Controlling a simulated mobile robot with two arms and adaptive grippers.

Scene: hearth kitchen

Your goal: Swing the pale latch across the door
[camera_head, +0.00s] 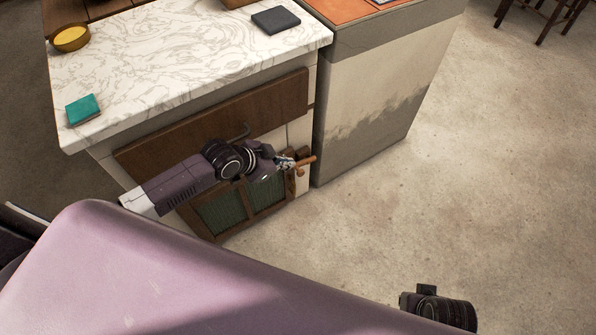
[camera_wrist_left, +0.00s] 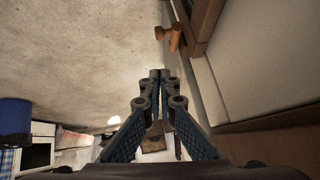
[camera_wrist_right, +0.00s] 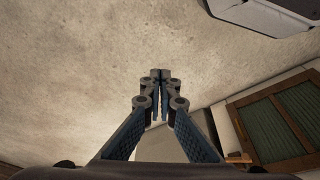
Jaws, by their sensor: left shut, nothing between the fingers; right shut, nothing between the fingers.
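The door (camera_head: 227,208) is a brown wooden frame with green panels, low in the cabinet front; it also shows in the right wrist view (camera_wrist_right: 285,120). The latch (camera_head: 306,161) appears as a light orange-brown wooden piece by the door's upper right corner. In the left wrist view the latch (camera_wrist_left: 175,38) lies beyond the fingertips, with a visible gap in the picture. My left gripper (camera_head: 288,163) is shut and empty in front of the cabinet, beside the latch; my left arm hides part of the door. My right gripper (camera_wrist_right: 160,76) is shut and empty over bare floor.
The marble counter (camera_head: 190,55) above holds a teal block (camera_head: 83,109), a yellow-filled bowl (camera_head: 71,38) and a dark slab (camera_head: 276,20). A pale unit (camera_head: 370,100) stands right of the cabinet. Open floor (camera_head: 460,180) lies right.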

